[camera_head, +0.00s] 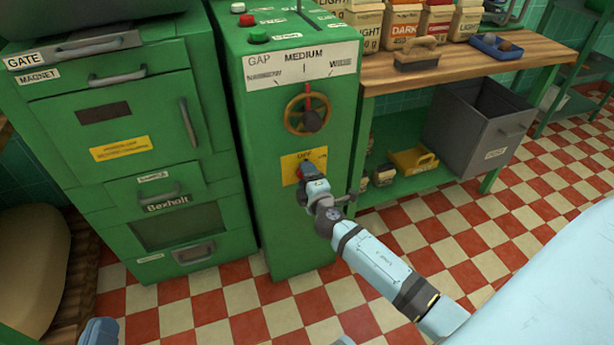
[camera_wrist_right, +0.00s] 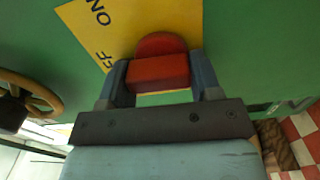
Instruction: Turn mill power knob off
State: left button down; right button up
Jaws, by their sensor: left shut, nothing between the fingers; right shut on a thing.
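The mill power knob is red (camera_wrist_right: 158,70) and sits on a yellow plate (camera_wrist_right: 80,30) with OFF and ON lettering, partly cut off in the right wrist view. In the head view the plate (camera_head: 288,172) is on the front of the green mill (camera_head: 300,235), below the handwheel. My right gripper (camera_wrist_right: 160,82) is shut on the knob, one finger on each side of it. In the head view the right gripper (camera_head: 307,176) covers most of the knob. Which label the knob points to I cannot tell. My left gripper does not show clearly.
A brass handwheel (camera_head: 292,113) sits above the plate. A green drawer cabinet (camera_head: 105,110) stands left of the mill. At the right is a wooden-topped bench (camera_head: 400,78) with bags and a grey bin (camera_head: 465,130). The checkered floor (camera_head: 430,215) in front is open.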

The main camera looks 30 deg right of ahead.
jog(key=shift+n, duration=0.4)
jog(key=o, duration=0.9)
jog(key=v, duration=1.3)
jog(key=shift+s+a, duration=0.15)
jog(key=shift+s, duration=0.2)
